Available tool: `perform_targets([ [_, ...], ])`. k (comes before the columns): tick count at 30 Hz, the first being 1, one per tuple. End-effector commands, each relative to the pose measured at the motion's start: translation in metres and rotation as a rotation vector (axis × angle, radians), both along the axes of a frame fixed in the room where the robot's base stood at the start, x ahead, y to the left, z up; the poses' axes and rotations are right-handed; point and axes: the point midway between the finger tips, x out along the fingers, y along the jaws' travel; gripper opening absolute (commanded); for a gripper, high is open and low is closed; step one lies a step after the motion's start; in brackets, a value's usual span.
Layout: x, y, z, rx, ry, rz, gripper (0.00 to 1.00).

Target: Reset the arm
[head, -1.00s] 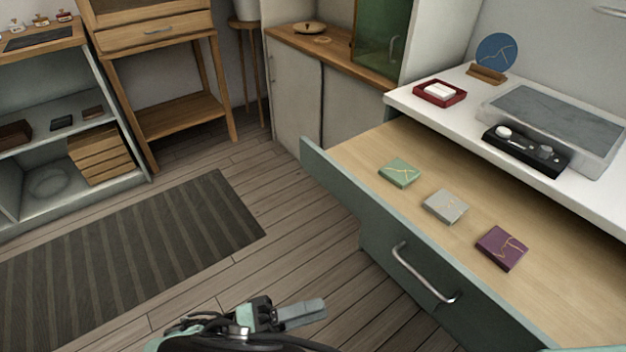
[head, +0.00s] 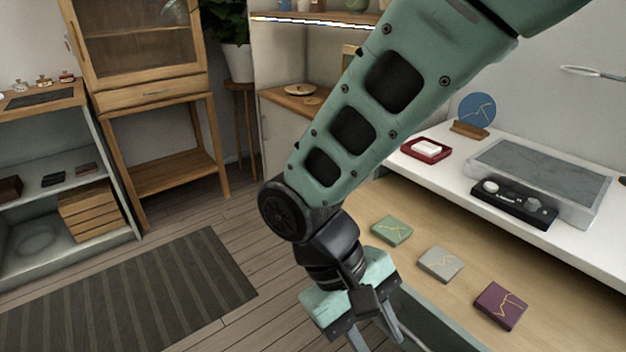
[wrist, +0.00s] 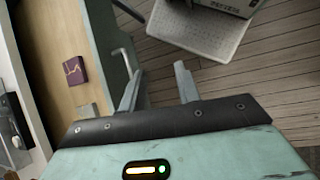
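My gripper (head: 375,338) hangs at the lower middle of the head view, in front of the open drawer (head: 455,300), with its fingers pointing down. In the wrist view its two fingers (wrist: 158,88) stand apart with nothing between them, over the floor beside the drawer front. My green arm reaches down from the upper right in the head view and hides part of the drawer front and the cabinet behind. In the drawer lie a green tile (head: 391,230), a grey tile (head: 440,264) and a purple tile (head: 501,305), each with gold seams.
The white counter (head: 420,174) above the drawer holds a red tray (head: 426,150), a black tool holder (head: 513,204), a clear-sided case (head: 540,172) and a blue disc on a stand (head: 476,112). A striped rug (head: 130,295) covers floor to the left. Shelves stand farther left.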

Motion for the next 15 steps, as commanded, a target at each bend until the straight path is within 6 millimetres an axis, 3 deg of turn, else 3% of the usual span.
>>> perform_targets([
  [1,-0.002,-0.008,0.012,0.08,-0.011,-0.004,0.33],
  [6,-0.013,-0.027,0.037,0.31,-0.079,0.027,0.33],
  [15,-0.025,-0.054,0.055,0.506,-0.246,0.093,0.33],
])
